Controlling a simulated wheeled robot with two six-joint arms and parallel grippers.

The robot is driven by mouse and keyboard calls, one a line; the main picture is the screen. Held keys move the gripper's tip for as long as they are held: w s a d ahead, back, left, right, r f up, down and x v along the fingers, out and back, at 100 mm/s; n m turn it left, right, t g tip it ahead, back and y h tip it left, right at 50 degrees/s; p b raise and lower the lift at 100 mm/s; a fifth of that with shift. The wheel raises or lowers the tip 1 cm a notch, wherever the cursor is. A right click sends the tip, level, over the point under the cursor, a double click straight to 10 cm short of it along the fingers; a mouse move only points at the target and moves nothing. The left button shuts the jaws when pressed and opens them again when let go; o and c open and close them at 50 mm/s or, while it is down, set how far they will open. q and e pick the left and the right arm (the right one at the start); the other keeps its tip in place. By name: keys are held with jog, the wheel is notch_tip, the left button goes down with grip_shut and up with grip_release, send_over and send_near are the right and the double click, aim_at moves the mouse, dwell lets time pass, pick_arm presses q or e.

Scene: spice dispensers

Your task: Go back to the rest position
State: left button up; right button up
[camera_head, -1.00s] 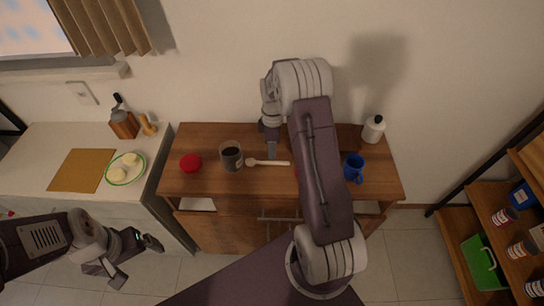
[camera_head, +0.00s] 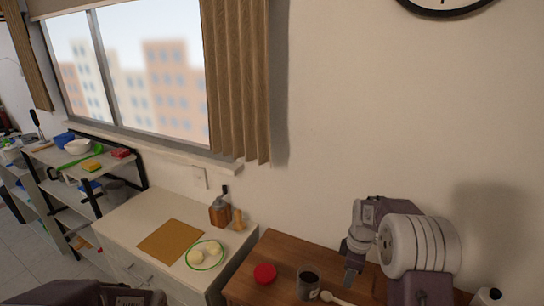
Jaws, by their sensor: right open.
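My right gripper (camera_head: 351,274) hangs over the back of the wooden cabinet top (camera_head: 289,253), pointing down and empty. Its fingers are partly seen edge-on, and it is open. The grey and purple right arm curves up behind it at the lower right. Only dark links of my left arm show at the bottom left edge. The left gripper is out of the picture.
A white counter (camera_head: 135,206) on the left holds a plate (camera_head: 205,255) with pale round pieces, a brown mat (camera_head: 171,242) and a grinder (camera_head: 220,211). A white bottle (camera_head: 488,297) is at the lower right.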

jog(key=s+a+r+m, duration=0.1)
jog(key=s+a+r, duration=0.3)
jog(key=s+a, duration=0.55)
jog(key=s+a+f+m, duration=0.1)
jog(key=s+f+m, duration=0.3)
jog(key=s+m, duration=0.5)
jog(key=shift+s+m+t, duration=0.25)
jog(key=shift+m+t, duration=0.05)
jog(key=shift+m, duration=1)
